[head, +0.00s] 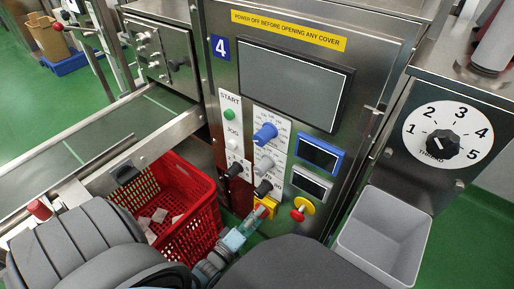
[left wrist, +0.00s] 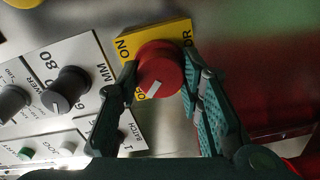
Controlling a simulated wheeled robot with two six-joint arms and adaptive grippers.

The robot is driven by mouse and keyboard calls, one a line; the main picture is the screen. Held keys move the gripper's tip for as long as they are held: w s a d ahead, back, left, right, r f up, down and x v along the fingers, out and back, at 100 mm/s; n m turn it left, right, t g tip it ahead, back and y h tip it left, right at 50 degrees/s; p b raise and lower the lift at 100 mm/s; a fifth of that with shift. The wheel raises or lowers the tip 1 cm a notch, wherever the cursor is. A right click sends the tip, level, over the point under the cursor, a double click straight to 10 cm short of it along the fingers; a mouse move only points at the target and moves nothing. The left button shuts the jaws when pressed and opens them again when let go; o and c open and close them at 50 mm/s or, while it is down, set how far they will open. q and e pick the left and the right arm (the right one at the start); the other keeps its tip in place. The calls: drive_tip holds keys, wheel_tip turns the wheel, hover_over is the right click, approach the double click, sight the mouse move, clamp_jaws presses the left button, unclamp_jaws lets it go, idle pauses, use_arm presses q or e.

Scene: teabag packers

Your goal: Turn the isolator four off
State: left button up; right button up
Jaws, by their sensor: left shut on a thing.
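The machine panel marked 4 (head: 220,47) carries the isolator, a red knob (left wrist: 160,72) on a yellow plate (left wrist: 178,32). In the head view the yellow plate (head: 270,204) shows low on the panel, partly hidden by my gripper. My left gripper (head: 256,215) is shut on the red knob, with one finger on each side of it in the left wrist view (left wrist: 160,80). The knob's white mark slants to the lower left there. "ON" shows at the plate's upper left; lettering lower down is partly covered by the left finger. My right gripper is not in view.
A red-and-yellow mushroom button (head: 301,209) sits close to the right of my left gripper. Black, grey and blue knobs (head: 265,133) are above. A red crate (head: 186,212) with packets stands left; an empty grey bin (head: 384,238) stands right.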

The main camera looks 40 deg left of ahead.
use_arm(q)
drive_tip(key=o, duration=1.2)
drive_tip(key=shift+c, duration=0.2)
drive_tip(key=s, duration=1.2)
drive_tip(key=shift+d, duration=0.15)
